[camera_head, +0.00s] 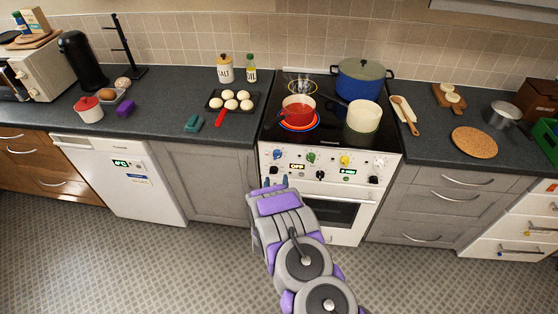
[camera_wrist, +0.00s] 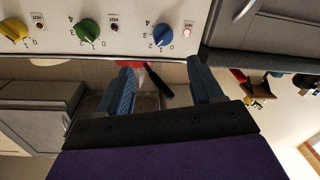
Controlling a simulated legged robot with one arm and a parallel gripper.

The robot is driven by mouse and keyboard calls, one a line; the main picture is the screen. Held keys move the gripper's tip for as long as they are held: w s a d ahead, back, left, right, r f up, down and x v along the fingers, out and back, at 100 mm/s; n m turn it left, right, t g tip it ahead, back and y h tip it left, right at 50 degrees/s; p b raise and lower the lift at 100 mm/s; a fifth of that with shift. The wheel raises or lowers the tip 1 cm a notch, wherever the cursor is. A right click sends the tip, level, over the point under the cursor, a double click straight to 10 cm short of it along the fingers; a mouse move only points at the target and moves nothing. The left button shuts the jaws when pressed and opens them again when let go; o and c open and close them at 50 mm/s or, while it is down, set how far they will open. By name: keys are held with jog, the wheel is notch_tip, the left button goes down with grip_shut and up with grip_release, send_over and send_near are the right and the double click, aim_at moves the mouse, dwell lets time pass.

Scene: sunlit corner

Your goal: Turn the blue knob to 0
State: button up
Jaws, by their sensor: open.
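The blue knob (camera_head: 277,154) is at the left end of the row on the stove's white front panel. In the wrist view, which is turned upside down, the blue knob (camera_wrist: 163,36) has the marks 2, 3 and 4 beside it and a lit red lamp. Its pointer seems to lie near 2 or 3, but I cannot tell exactly. My gripper (camera_head: 275,182) is open and empty, just below the blue knob. In the wrist view my gripper (camera_wrist: 160,72) has its two blue fingers apart, one either side of the knob's line, not touching it.
The green knob (camera_head: 311,157) and yellow knob (camera_head: 345,160) sit to the right on the panel. A red pot (camera_head: 298,108) stands on a glowing burner; a cream pot (camera_head: 362,120) is near the front edge. The oven handle (camera_head: 339,199) juts out below.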

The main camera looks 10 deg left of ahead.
send_near(279, 157)
jog(key=w+a, duration=0.1)
jog(key=a, duration=0.1)
jog(key=w, duration=0.2)
jog(key=w+b, duration=0.1)
jog(key=w, duration=0.2)
jog(key=w+f, duration=0.1)
jog(key=w, duration=0.2)
jog(key=shift+a+b, duration=0.1)
jog(key=shift+b, duration=0.2)
jog(key=shift+w+d+r, duration=0.1)
jog(key=shift+d+r, duration=0.15)
jog(key=shift+d, duration=0.6)
jog(key=shift+c, duration=0.3)
jog(key=c, duration=0.3)
jog(key=shift+a, duration=0.6)
jog(key=c, duration=0.5)
jog(key=shift+d, duration=0.25)
jog(key=shift+c, duration=0.9)
